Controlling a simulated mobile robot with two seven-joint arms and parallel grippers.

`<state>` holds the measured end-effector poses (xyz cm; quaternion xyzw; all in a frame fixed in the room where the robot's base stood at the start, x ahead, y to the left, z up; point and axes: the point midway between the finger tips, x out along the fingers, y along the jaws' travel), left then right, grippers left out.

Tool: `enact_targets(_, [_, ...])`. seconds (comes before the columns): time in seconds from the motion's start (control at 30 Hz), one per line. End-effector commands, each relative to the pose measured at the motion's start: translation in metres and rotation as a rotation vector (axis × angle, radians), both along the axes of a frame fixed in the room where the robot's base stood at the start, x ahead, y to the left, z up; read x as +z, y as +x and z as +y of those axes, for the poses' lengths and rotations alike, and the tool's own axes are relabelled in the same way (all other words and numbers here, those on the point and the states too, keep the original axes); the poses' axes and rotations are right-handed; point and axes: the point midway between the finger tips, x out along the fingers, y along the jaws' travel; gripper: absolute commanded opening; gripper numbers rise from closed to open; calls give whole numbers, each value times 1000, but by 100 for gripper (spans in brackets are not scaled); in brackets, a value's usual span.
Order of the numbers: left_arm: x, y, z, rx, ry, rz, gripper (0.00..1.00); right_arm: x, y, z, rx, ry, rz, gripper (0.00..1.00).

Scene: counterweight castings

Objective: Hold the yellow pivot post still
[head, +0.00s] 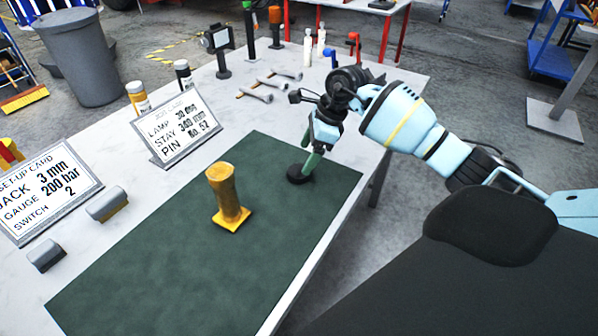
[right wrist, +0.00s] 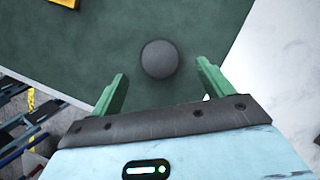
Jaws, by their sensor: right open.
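The yellow pivot post (head: 228,195) stands upright on its square yellow base on the green mat (head: 150,262). A corner of its yellow base (right wrist: 63,2) shows at the top left edge of the right wrist view. My right gripper (head: 309,158) is over the mat's far right part, to the right of the post and apart from it. Its green fingers (right wrist: 162,78) are spread and nothing is between them. A dark round piece (right wrist: 159,59) lies on the mat beyond the fingers; it also shows in the head view (head: 298,174). My left gripper is out of view.
A sign card (head: 180,128) and a set-up card (head: 45,193) stand left of the mat, with two grey blocks (head: 107,204) near them. Bolts (head: 254,94), bottles and small stands are at the back of the table. The mat around the post is clear.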

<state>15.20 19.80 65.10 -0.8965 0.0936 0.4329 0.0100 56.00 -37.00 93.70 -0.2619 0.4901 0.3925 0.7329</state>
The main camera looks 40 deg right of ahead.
Motion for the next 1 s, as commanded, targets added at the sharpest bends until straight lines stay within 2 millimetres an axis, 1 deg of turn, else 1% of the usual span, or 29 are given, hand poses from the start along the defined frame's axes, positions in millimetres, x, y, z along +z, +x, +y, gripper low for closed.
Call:
enact_targets(0.27, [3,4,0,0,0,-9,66,-2,0,0,-1,0,0,80])
enact_targets(0.37, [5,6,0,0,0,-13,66,-9,0,2,-1,2,1,80])
enact_targets(0.53, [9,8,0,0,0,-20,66,-32,2,6,-2,2,0,80])
enact_targets(0.6, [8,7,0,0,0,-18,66,-41,4,10,-1,3,1,80])
enact_targets(0.7, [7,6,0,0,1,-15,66,-49,6,12,-1,1,-1,80])
enact_targets(1.0, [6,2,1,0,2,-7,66,-50,6,12,0,-1,-1,80])
